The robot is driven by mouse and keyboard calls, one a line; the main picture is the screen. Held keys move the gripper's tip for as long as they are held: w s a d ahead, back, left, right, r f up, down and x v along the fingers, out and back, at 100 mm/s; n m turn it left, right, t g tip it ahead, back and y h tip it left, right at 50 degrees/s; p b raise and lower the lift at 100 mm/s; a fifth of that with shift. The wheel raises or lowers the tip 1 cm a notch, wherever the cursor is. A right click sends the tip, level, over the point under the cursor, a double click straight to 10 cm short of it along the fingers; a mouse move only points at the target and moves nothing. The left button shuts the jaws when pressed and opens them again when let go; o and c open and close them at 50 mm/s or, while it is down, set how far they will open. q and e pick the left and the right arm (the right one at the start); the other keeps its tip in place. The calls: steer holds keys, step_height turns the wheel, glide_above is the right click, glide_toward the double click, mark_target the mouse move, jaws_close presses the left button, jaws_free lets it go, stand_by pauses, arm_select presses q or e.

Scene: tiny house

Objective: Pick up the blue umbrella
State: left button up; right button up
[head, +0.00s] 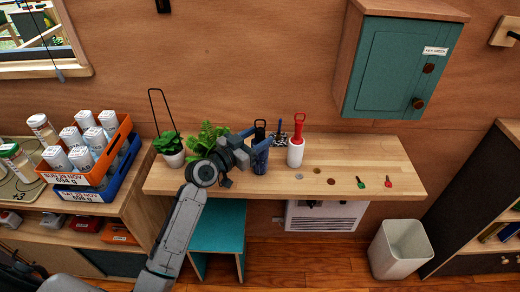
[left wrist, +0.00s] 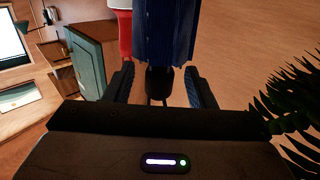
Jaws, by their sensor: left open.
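The blue umbrella (head: 261,160) stands upright on the wooden shelf, dark blue with a black handle on top. A white umbrella-like item with a red handle (head: 299,128) stands just to its right. My left gripper (head: 252,143) is open and reaches the blue umbrella from the left. In the left wrist view the blue umbrella (left wrist: 167,30) fills the top centre, and its narrow black part lies between the open fingers (left wrist: 158,85). I cannot tell whether a finger touches it. My right gripper is not in view.
Potted plants (head: 172,157) stand left of the umbrella, close to my left arm. Coins and small keys (head: 361,182) lie on the shelf (head: 400,170) to the right. A teal wall cabinet (head: 390,75) hangs above. A white bin (head: 400,250) stands on the floor.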

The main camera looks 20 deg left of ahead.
arm_select(q)
steer(key=shift+w+d, duration=0.35)
steer(key=shift+w, duration=0.3)
steer(key=shift+f, duration=0.1)
steer(key=shift+c, duration=1.1)
jaws_close()
